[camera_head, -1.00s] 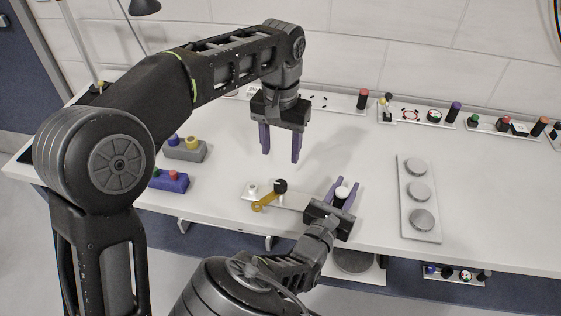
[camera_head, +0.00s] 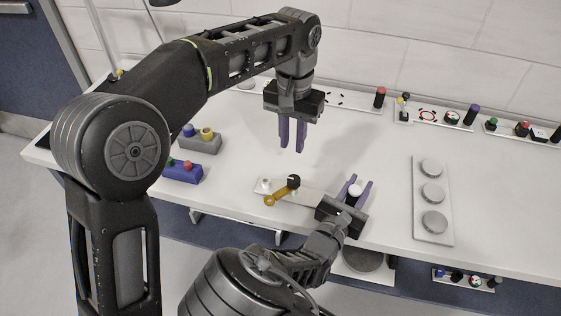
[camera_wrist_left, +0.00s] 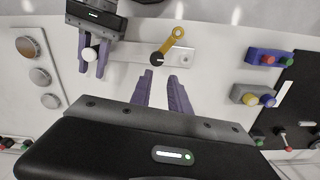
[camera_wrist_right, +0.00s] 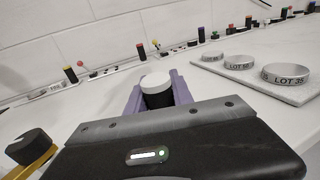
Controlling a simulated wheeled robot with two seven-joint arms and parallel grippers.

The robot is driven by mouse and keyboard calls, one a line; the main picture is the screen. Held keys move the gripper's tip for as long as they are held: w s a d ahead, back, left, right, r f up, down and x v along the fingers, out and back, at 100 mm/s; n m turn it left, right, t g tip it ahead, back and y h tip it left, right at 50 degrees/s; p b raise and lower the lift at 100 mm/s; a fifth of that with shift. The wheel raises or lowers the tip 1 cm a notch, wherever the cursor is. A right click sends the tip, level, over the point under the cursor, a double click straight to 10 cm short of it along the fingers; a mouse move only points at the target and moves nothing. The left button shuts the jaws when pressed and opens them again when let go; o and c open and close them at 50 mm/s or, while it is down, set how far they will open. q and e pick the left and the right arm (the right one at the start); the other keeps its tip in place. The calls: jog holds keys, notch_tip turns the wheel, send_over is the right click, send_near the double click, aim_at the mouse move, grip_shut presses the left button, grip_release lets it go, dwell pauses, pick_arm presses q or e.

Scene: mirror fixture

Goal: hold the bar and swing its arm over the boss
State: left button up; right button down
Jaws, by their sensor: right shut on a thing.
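The pale bar (camera_head: 318,196) lies along the front of the table. On it are a black round knob (camera_head: 293,181) and a yellow arm (camera_head: 279,195) with a ringed end, pointing toward the front left. A small white boss (camera_head: 265,184) stands at the bar's left end, apart from the arm's ring. My right gripper (camera_head: 361,181) is shut on a black post with a white cap (camera_head: 355,190) at the bar's right end; the post also shows in the right wrist view (camera_wrist_right: 157,92). My left gripper (camera_head: 292,149) is open, empty, pointing down above the knob.
A grey block (camera_head: 201,144) and a blue block (camera_head: 182,172) with coloured knobs stand to the left. A pale plate with several round discs (camera_head: 418,228) lies to the right. Strips with small parts line the back. The table between is clear.

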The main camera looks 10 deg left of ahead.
pick_arm(q)
jog(key=a, duration=0.3)
jog(key=shift+s+a+f+g+h, duration=0.3)
jog(key=shift+s+a+f, duration=0.05)
jog(key=shift+f, duration=0.05)
jog(key=shift+c, duration=1.4)
jog(key=shift+s+a+f+m, duration=0.3)
jog(key=shift+s+m, duration=0.1)
jog(key=shift+m, duration=0.3)
grip_shut()
jog(key=s+f+m+g+h, duration=0.1)
jog(key=s+m, duration=0.2)
jog(key=m, duration=0.8)
jog(key=s+d+f+m+g+h, duration=0.1)
jog(key=s+m, duration=0.2)
jog(key=m, duration=0.8)
jog(key=shift+d+f, duration=0.25)
jog(key=shift+f, duration=0.05)
